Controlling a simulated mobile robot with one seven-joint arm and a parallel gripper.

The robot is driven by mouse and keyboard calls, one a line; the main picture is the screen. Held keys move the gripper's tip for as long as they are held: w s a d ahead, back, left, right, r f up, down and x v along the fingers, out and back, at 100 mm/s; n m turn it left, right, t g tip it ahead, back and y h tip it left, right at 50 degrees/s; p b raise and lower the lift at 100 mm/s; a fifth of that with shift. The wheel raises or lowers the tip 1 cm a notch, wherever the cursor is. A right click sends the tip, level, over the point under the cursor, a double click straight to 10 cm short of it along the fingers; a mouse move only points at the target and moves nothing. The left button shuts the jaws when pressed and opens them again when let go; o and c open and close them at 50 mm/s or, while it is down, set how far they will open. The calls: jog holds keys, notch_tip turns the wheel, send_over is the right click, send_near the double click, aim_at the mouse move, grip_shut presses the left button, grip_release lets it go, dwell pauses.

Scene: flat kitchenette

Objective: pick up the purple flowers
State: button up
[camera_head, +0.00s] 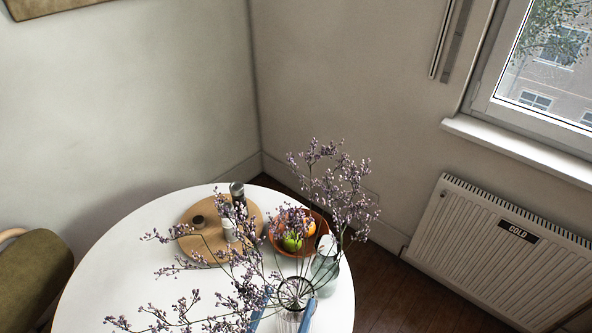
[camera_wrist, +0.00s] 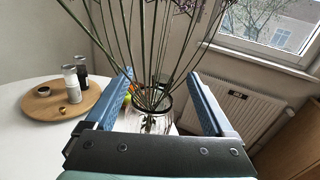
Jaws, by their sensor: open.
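The purple flowers (camera_head: 340,195) spread on thin branching stems over the round white table. In the head view, stems rise from a clear ribbed glass vase (camera_head: 290,318) near the bottom and a greenish glass vase (camera_head: 326,272) behind it. My gripper (camera_head: 284,305) is at the ribbed vase, its blue fingers open on either side of its rim. In the wrist view, dark stems (camera_wrist: 146,45) run up between and beyond the open fingers (camera_wrist: 160,78), above a glass rim. The blossoms are mostly out of this view. Whether the fingers touch any stems cannot be told.
A round wooden board (camera_head: 190,240) with shakers and a small dark bowl lies left of the flowers. An orange bowl of fruit (camera_head: 280,246) stands behind them. A chair (camera_head: 35,270) is at the left, a radiator (camera_head: 500,255) at the right. The table's left part is clear.

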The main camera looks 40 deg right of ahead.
jog(key=p+x, duration=0.1)
jog(key=x, duration=0.6)
jog(key=shift+w+d+p, duration=0.15)
jog(key=shift+d+p, duration=0.1)
jog(key=shift+p, duration=0.15)
jog(key=shift+w+d+f, duration=0.1)
jog(key=shift+w+d, duration=0.15)
jog(key=shift+d, duration=0.25)
grip_shut()
